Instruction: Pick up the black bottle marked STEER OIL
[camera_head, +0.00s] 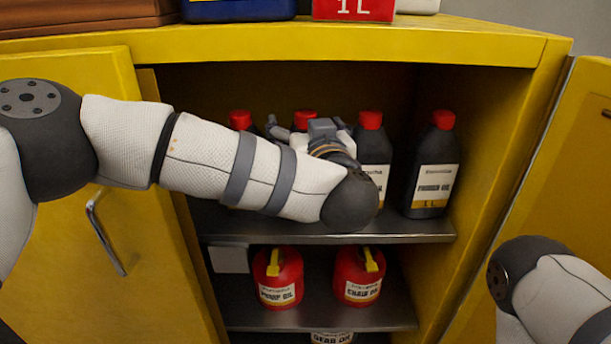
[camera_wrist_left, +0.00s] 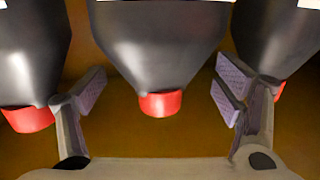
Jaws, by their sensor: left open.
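Several black bottles with red caps stand upright in a row on the cabinet's upper shelf. The second bottle from the left (camera_head: 305,118) shows only its cap; my left arm and gripper hide its label. I cannot read STEER OIL on any bottle. My left gripper (camera_head: 308,127) reaches into the cabinet at this bottle. In the left wrist view, which looks inverted, the middle bottle (camera_wrist_left: 160,45) lies between the spread fingers of the left gripper (camera_wrist_left: 160,92), with gaps on both sides. The gripper is open and holds nothing. My right gripper is out of view.
Neighbouring bottles stand close on both sides: the leftmost (camera_head: 240,120), the third (camera_head: 374,150) and the rightmost (camera_head: 434,170). Below, two red cans (camera_head: 278,275) (camera_head: 358,275) sit on the lower shelf (camera_head: 320,318). Yellow doors (camera_head: 60,230) (camera_head: 560,190) stand open either side.

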